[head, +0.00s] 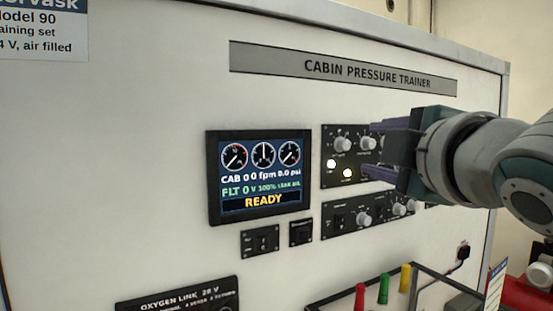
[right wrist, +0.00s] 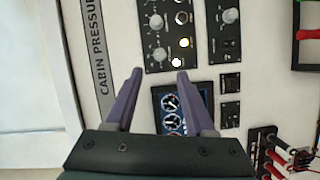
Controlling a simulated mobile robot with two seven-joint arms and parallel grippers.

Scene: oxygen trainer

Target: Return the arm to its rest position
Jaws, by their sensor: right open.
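My right gripper (head: 366,150) comes in from the right in the head view, in front of the upper knob panel (head: 333,148). Its two purple fingers are apart with nothing between them. In the right wrist view the open fingers (right wrist: 158,74) point toward the trainer's panels, and no contact with a knob is visible. Part of the upper knob panel is hidden behind the gripper in the head view. The display screen (head: 259,177) shows three dials and the word READY. My left gripper is not in view.
A lower knob panel (head: 345,219) and two small switch panels (head: 261,242) sit below. Red, green and yellow posts (head: 383,288) stand at the bottom. An oxygen link panel (head: 180,302) is at the lower left.

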